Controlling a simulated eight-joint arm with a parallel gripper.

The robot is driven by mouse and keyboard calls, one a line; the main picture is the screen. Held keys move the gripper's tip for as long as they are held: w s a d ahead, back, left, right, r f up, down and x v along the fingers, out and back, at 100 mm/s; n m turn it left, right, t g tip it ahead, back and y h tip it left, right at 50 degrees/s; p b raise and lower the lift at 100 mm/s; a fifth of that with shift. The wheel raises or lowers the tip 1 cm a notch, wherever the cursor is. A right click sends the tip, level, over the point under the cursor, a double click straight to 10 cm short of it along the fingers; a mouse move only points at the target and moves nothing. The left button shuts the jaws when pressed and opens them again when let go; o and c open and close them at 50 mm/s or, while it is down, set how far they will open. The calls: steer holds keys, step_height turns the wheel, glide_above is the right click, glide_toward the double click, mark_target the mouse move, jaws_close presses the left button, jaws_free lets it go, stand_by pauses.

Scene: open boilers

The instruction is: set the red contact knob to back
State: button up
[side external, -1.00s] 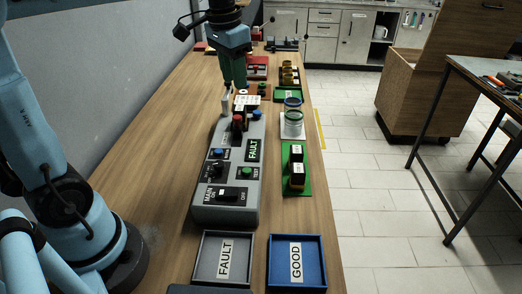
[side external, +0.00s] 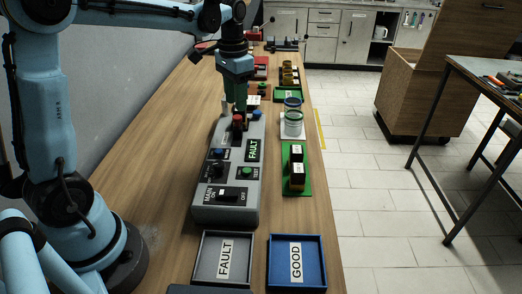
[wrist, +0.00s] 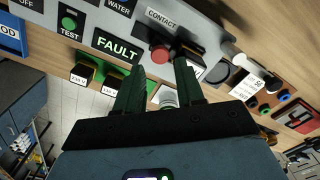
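The red contact knob (side external: 238,119) is at the far end of the grey control panel (side external: 226,200). In the wrist view the red knob (wrist: 160,53) lies below the CONTACT label (wrist: 161,18), with a dark part right of it. My gripper (side external: 235,108) points down over that end of the panel. In the wrist view its two green fingers (wrist: 160,68) are apart, with the red knob showing between their tips. I cannot tell whether either finger touches it. The knob's base is partly hidden in the side view.
The panel carries a FAULT plate (side external: 254,150), a green TEST button (side external: 247,171) and a black main switch (side external: 228,195). A glass jar (side external: 293,122) and a green tray with black blocks (side external: 297,180) stand right. FAULT (side external: 201,265) and GOOD (side external: 270,265) trays lie in front.

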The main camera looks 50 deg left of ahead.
mark_target(237, 116)
steer(key=shift+f, duration=2)
jaws_close()
